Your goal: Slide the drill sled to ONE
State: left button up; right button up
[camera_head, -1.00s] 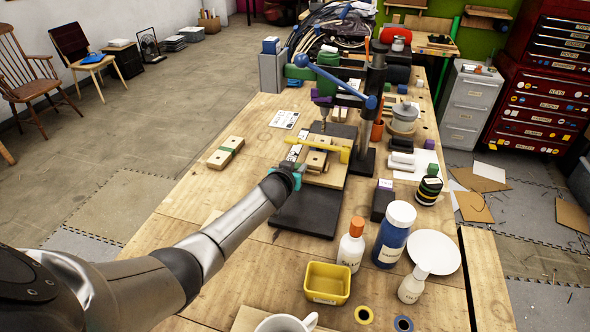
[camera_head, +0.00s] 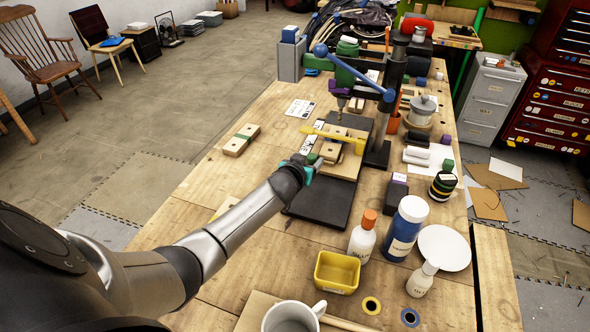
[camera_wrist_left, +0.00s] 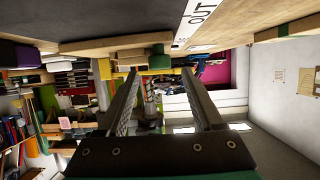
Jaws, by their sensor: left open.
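The drill sled (camera_head: 352,166) is a pale wooden board with smaller blocks on it, under a yellow bar (camera_head: 343,136). It lies on the black base (camera_head: 318,206) of the drill press (camera_head: 347,75). A white label strip (camera_head: 313,139) runs along its left side; in the left wrist view the strip (camera_wrist_left: 198,20) reads "OUT". My left gripper (camera_head: 308,166) is at the sled's near left side, its fingertips partly hidden. In the left wrist view the gripper (camera_wrist_left: 160,72) has its fingers apart with nothing clearly between them. Whether it touches the sled cannot be told. My right gripper is out of view.
A wooden block with a green band (camera_head: 241,140) lies left. The black column (camera_head: 393,95) rises right of the sled. The bench left of the base is mostly clear.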

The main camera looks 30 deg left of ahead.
pick_arm(q)
jog(key=p+v, duration=0.2)
jog(key=v, duration=1)
jog(key=shift+s, duration=0.2)
jog(key=shift+d, duration=0.1)
